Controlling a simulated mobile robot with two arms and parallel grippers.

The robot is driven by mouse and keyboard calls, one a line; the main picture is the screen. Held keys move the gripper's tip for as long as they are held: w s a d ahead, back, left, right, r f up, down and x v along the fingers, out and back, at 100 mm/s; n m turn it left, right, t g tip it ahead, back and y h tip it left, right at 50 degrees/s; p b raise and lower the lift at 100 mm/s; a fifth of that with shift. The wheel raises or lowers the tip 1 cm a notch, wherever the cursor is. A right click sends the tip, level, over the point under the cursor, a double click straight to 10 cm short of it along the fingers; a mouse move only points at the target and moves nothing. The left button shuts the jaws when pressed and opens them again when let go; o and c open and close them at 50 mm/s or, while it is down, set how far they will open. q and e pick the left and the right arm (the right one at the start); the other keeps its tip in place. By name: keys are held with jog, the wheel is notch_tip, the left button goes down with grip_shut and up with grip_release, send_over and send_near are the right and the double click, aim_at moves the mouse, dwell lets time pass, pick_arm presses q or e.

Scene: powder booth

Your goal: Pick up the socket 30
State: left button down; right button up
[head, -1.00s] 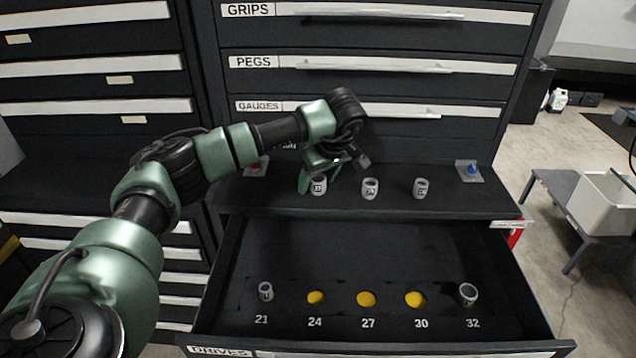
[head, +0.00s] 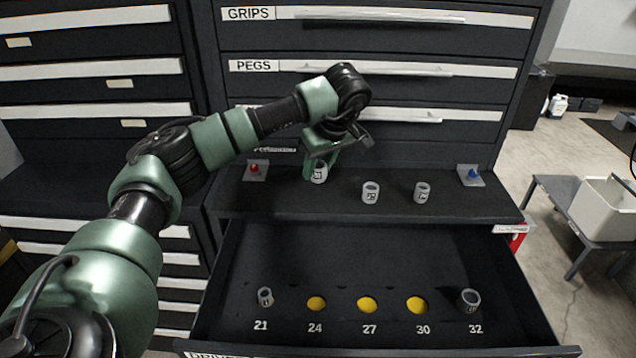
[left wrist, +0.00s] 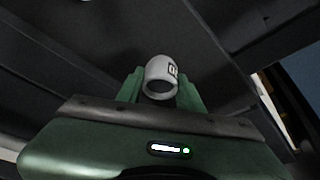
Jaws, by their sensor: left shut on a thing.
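My left gripper (head: 318,168) is shut on a light grey socket (head: 319,176) with a dark-on-white number mark too small to read for certain. It holds the socket a little above the left part of the dark ledge. In the left wrist view the socket (left wrist: 158,72) sits between the green fingers (left wrist: 160,92), its open end facing the camera. Two similar grey sockets, one in the middle (head: 371,192) and one to the right (head: 422,193), stand on the ledge. My right gripper is not in view.
The open drawer (head: 365,250) below has yellow recesses marked 24 (head: 316,303), 27 (head: 367,305) and 30 (head: 417,305). Sockets stand at 21 (head: 265,297) and 32 (head: 470,300). A red knob (head: 254,169) and a blue knob (head: 473,174) flank the ledge (head: 445,211).

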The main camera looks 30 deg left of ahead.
aim_at(318, 164)
pick_arm(q)
notch_tip(318, 164, up, 15)
jog(key=shift+b, duration=0.3)
dwell(0.3)
